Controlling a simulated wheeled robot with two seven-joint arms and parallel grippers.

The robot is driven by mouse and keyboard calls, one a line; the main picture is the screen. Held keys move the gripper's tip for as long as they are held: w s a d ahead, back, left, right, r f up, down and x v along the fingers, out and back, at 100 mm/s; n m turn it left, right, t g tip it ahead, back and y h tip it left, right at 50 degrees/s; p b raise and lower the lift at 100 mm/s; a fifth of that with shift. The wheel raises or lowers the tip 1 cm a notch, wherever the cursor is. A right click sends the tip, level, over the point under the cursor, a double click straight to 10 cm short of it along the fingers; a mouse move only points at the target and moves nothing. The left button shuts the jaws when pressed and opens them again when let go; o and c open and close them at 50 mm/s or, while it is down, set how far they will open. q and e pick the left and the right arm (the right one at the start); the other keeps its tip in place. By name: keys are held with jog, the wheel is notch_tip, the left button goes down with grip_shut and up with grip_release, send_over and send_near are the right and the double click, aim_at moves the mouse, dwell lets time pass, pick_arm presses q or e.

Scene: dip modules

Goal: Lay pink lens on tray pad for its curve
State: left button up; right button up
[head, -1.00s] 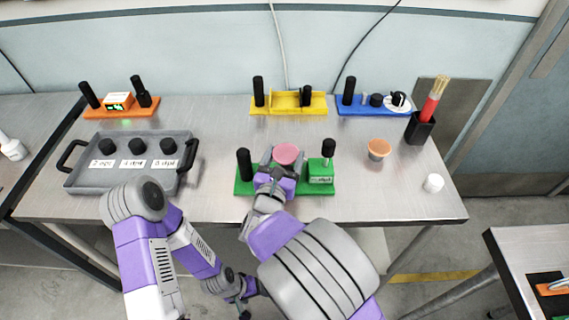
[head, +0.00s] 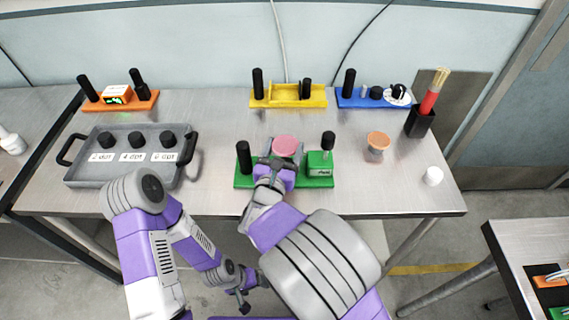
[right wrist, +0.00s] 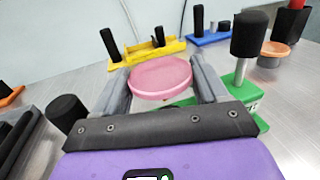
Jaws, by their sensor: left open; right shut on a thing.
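The pink lens (head: 286,146) is a round disc held in my right gripper (head: 284,150), above the green module (head: 245,181). In the right wrist view the lens (right wrist: 160,76) sits between the two grey fingers, which are shut on its edges; it looks roughly level. The grey tray (head: 75,174) lies at the left of the table. It carries three round black pads (head: 138,140) in a row, each with a white dpt label in front; the left and middle ones look like 2 and 4, the right one is hard to read. My left gripper (head: 242,298) is open and empty, low in front of the table.
The green module has a black-topped post at each end and a small box. Orange (head: 118,103), yellow (head: 288,104) and blue (head: 370,104) modules stand along the back. An orange cup (head: 378,143), white cap (head: 432,176) and black brush holder (head: 419,122) are at right.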

jog(key=shift+f+b, duration=0.95)
jog(key=shift+f, duration=2.15)
jog(key=shift+f, duration=0.15)
jog(key=shift+f, duration=0.1)
jog(key=o, duration=1.1)
